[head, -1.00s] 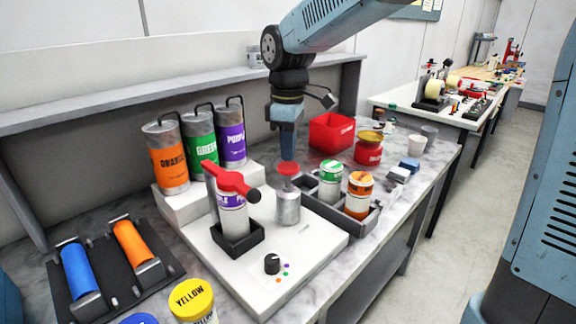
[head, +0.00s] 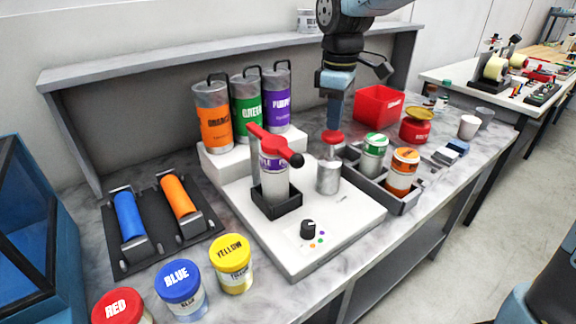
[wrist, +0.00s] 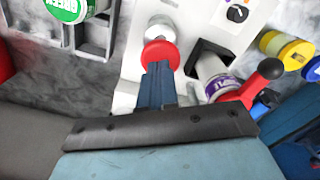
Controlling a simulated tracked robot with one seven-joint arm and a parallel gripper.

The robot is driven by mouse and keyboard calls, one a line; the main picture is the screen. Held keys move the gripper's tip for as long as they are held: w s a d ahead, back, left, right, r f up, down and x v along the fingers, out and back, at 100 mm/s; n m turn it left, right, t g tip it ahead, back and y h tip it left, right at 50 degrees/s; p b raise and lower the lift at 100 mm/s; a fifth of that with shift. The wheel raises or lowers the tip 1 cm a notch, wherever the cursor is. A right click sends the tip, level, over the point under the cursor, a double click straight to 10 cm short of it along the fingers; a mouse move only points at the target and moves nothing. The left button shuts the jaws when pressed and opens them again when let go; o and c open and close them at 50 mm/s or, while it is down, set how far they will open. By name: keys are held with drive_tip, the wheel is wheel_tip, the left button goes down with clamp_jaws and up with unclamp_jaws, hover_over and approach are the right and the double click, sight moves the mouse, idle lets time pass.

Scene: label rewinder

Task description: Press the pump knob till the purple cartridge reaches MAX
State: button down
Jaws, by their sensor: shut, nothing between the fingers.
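The pump (head: 328,176) is a silver cylinder with a red round knob (head: 333,138) on top, standing on the white filling base (head: 352,222). The purple cartridge (head: 274,185) stands upright in a black holder (head: 277,204) left of the pump, under a red lever arm (head: 272,144). Its fill level and MAX mark are too small to read. My gripper (head: 334,125) is shut and empty, pointing down right over the knob. In the wrist view the closed fingertips (wrist: 157,68) overlap the edge of the red knob (wrist: 160,53); I cannot tell whether they touch it.
A black selector dial (head: 308,229) with coloured dots sits at the base's front. Orange, green and purple tanks (head: 277,97) stand behind. A grey tray (head: 403,203) with green and orange cartridges is close right of the pump. Yellow, blue and red jars (head: 232,265) stand front left.

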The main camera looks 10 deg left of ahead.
sight(333, 134)
drive_tip(key=shift+f, duration=1.75)
drive_tip(key=shift+r, duration=1.85)
drive_tip(key=shift+f, duration=0.1)
drive_tip(key=shift+f, duration=1.65)
drive_tip(key=shift+r, duration=1.75)
